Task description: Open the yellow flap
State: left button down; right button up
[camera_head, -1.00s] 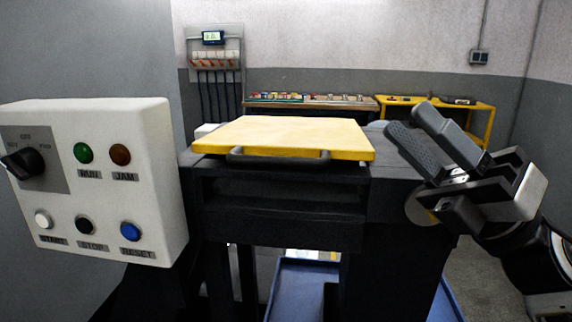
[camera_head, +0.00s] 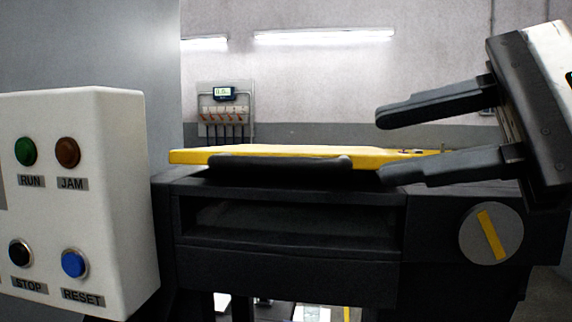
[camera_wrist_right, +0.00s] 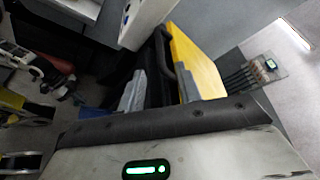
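The yellow flap (camera_head: 385,158) lies flat and closed on top of the dark machine, seen almost edge-on. Its dark bar handle (camera_head: 280,162) runs along the front edge. My right gripper (camera_head: 382,146) is open and empty at the right end of the flap, one finger above flap level and the other about level with the handle. In the right wrist view, the open fingers (camera_wrist_right: 160,88) point towards the handle (camera_wrist_right: 165,58), with the yellow flap (camera_wrist_right: 200,62) at right. Contact is not visible. My left gripper is out of view.
A white control box (camera_head: 125,200) with several buttons stands close on the left. A round knob with a yellow bar (camera_head: 490,237) is on the machine front at right, below my gripper. A wall panel (camera_head: 224,112) hangs behind.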

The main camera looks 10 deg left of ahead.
aim_at(303, 161)
jog(key=x, duration=1)
jog(key=shift+w+a+f+p, duration=0.1)
jog(key=shift+w+a+p, duration=0.05)
jog(key=shift+a+p, duration=0.2)
grip_shut()
